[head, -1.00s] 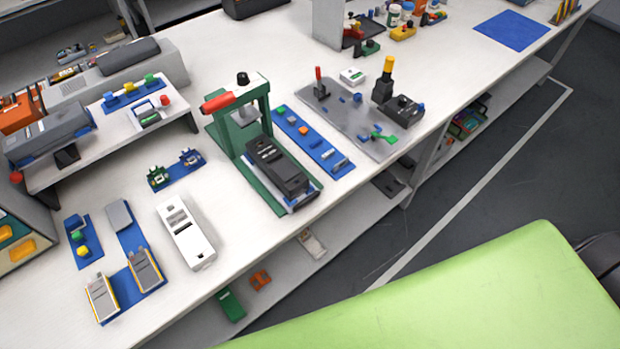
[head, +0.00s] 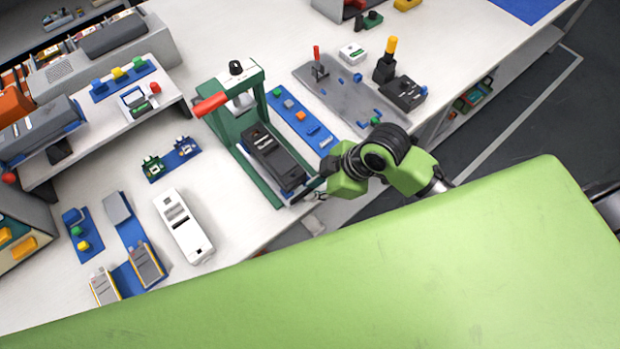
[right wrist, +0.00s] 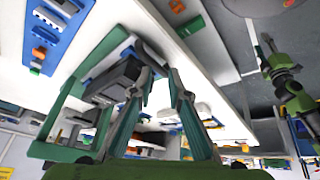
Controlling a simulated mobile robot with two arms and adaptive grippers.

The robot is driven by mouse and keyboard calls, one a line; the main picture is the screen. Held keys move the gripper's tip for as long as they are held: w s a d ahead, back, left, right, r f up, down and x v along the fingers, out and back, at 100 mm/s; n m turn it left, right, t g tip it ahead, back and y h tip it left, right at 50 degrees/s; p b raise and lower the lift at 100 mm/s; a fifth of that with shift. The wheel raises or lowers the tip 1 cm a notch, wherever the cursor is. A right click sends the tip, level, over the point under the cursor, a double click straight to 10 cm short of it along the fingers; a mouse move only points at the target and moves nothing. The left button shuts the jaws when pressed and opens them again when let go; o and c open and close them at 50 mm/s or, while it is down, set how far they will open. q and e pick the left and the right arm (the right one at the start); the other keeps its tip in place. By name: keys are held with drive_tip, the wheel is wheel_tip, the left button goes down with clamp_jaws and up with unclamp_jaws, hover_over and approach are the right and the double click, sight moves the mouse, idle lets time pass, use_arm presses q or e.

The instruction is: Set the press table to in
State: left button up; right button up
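The press has a green frame (head: 228,118) and a red lever (head: 211,104). Its table (head: 275,158), a dark block on a green base, sticks out of the frame toward the table's front edge. My right gripper (head: 316,191) is at the front end of the press table. In the right wrist view its two fingers (right wrist: 160,88) stand apart, with the press table's dark block (right wrist: 116,80) just beyond the left finger. I cannot tell whether they touch. A green and black arm, seemingly my left, shows at the right there; its gripper is too small to read.
A blue strip with small parts (head: 303,121) and a grey plate (head: 335,92) with a yellow-topped post (head: 386,62) lie to the right. A white device (head: 184,228) stands to the left. The shelf below the tabletop is partly hidden.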

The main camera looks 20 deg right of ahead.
wheel_tip(320, 180, up, 4)
drive_tip(key=w+d+r+n+g, duration=0.1)
drive_tip(key=w+n, duration=0.1)
drive_tip(key=n, duration=0.3)
drive_tip(key=n+g, duration=0.2)
drive_tip(key=n, duration=0.2)
approach(306, 191)
drive_tip(key=shift+y, duration=0.3)
drive_tip(key=p+x, duration=0.3)
drive_tip(key=x, duration=0.4)
drive_tip(key=shift+s+d, duration=0.1)
drive_tip(key=shift+d, duration=0.05)
drive_tip(key=shift+f, duration=0.5)
drive_tip(key=shift+c, duration=0.3)
clamp_jaws()
